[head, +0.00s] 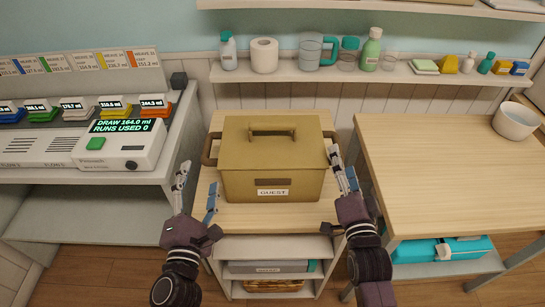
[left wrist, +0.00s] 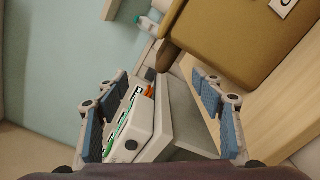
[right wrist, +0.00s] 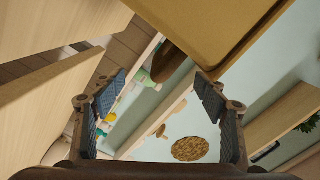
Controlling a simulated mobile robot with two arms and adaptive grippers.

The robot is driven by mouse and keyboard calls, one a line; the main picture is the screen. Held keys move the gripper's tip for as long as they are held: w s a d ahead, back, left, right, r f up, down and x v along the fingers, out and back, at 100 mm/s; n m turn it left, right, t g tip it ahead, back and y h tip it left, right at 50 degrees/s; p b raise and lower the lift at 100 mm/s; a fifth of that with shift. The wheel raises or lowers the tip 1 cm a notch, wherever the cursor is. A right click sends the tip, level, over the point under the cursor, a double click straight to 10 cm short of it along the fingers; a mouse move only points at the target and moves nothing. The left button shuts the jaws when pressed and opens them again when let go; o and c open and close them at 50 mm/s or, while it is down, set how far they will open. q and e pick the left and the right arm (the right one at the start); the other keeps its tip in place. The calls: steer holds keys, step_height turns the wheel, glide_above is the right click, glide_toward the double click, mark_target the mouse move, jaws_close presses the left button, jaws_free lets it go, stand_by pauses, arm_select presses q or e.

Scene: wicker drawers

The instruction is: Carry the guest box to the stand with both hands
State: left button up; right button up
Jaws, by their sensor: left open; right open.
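The guest box (head: 272,160) is olive-tan, with a lid handle on top, a GUEST label in front and a brown handle on each side. It sits upright on a wooden-topped unit (head: 240,121). My left gripper (head: 197,188) is open and empty, left of the box and apart from it. My right gripper (head: 344,170) is open close by the box's right side; contact cannot be told. The box shows in the left wrist view (left wrist: 225,35) and right wrist view (right wrist: 215,25), beyond the fingers. No surface is labelled as the stand.
A wooden table (head: 440,165) on the right is mostly clear, with a white bowl (head: 515,120) at its back right. A dispenser machine (head: 120,150) stands on a grey bench at left. A wall shelf (head: 300,75) behind holds bottles and cups. A teal case (head: 440,249) lies below the table.

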steer(key=s, duration=0.5)
steer(key=shift+s+d, duration=0.15)
steer(key=shift+s, duration=0.25)
